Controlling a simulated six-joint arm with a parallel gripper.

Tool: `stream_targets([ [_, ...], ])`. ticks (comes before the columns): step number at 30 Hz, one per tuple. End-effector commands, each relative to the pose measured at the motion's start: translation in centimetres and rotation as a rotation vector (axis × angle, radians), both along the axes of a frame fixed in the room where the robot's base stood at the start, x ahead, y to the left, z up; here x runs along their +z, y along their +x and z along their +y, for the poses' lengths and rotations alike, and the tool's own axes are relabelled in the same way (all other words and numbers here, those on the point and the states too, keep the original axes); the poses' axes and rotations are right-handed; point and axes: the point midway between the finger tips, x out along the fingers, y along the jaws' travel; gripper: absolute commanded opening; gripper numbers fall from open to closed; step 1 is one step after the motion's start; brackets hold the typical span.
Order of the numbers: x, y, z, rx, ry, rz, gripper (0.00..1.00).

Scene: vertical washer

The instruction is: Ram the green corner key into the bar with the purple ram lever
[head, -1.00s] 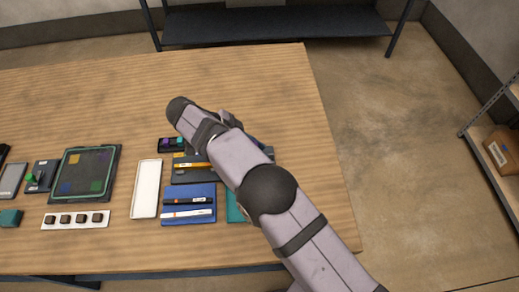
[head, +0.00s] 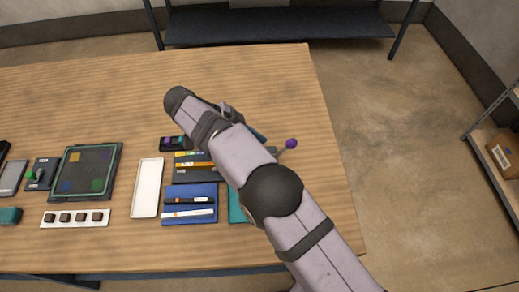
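The purple ball knob (head: 291,144) of the ram lever shows just right of my arm, on the end of a short grey rod over the table. The rest of its station is mostly hidden behind my arm. My gripper (head: 231,112) is largely covered by my own wrist; only a dark piece shows beside it, so its fingers and anything in them cannot be made out. A small green piece (head: 37,174) sits on a dark block at the left; I cannot tell if it is a corner key. The bar cannot be made out with certainty.
On the wooden table (head: 120,95) are a dark green-edged board (head: 66,191), a white tray (head: 148,187), a blue tray with two pens (head: 189,191), and a white strip with dark cubes (head: 104,224). A small dark holder (head: 167,148) stands near my wrist. The table's back is clear.

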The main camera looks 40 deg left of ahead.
Motion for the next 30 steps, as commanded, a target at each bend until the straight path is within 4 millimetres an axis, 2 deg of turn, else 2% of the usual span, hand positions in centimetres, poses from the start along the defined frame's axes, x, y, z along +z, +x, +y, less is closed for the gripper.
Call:
stream_targets([
  [6, 3.5, 0.0, 0.1, 0.001, 0.004, -0.002, 0.37],
  [13, 6.4, -0.1, 0.2, 0.002, 0.003, 0.000, 0.37],
  [18, 7.2, -0.1, 0.1, 0.003, 0.001, 0.001, 0.37],
  [30, 7.3, -0.1, 0.1, 0.002, 0.000, 0.001, 0.37],
])
